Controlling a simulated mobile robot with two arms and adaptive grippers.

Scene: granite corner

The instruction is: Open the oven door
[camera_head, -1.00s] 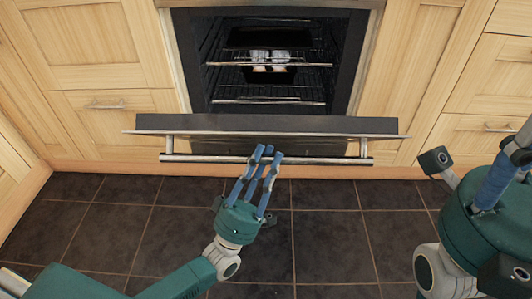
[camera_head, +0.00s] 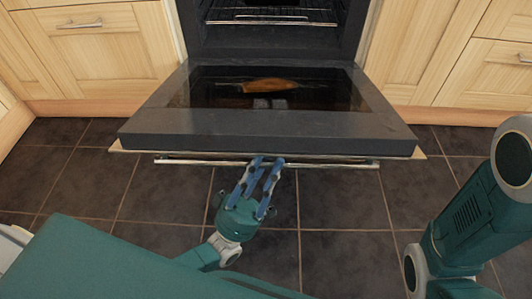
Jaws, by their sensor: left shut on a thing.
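The oven door (camera_head: 265,125) is swung down and out, close to level, with its dark inner glass facing up. Its metal bar handle (camera_head: 330,163) runs along the front edge, just under the door's lip. My left gripper (camera_head: 263,164) is at the middle of the handle, its blue fingers shut on the bar; the fingertips are partly hidden under the door's edge. The oven cavity (camera_head: 270,37) stands open behind the door. On my right arm only links show at the right edge; the right gripper is out of view.
A wire rack (camera_head: 272,18) shows inside the oven. Wooden cabinets with drawers (camera_head: 85,55) stand on both sides. The dark tiled floor (camera_head: 340,210) in front of the door is clear apart from my arms.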

